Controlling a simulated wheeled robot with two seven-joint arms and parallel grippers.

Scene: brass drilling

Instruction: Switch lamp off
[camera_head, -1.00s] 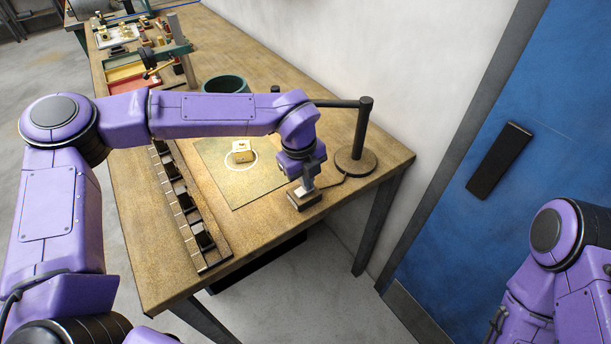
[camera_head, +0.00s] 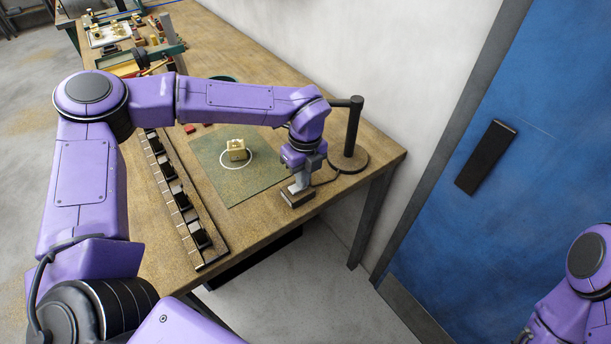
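The lamp (camera_head: 352,130) has a dark post on a round base near the table's right end; its head is hidden behind my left arm. A small box (camera_head: 299,197), apparently the lamp's switch, sits at the front right edge of the table with a dark cable running from it towards the base. My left gripper (camera_head: 300,184) points down right at the box's top, touching or almost touching it. Its fingers look like one narrow grey block, so I cannot tell their opening. The mat shows no warm lamp glow.
A brass part (camera_head: 236,150) stands in a white circle on the green mat (camera_head: 215,180). A dark slotted rack (camera_head: 184,205) lies along the table's left edge. Trays and tools fill the far end. A blue door (camera_head: 540,150) is at right.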

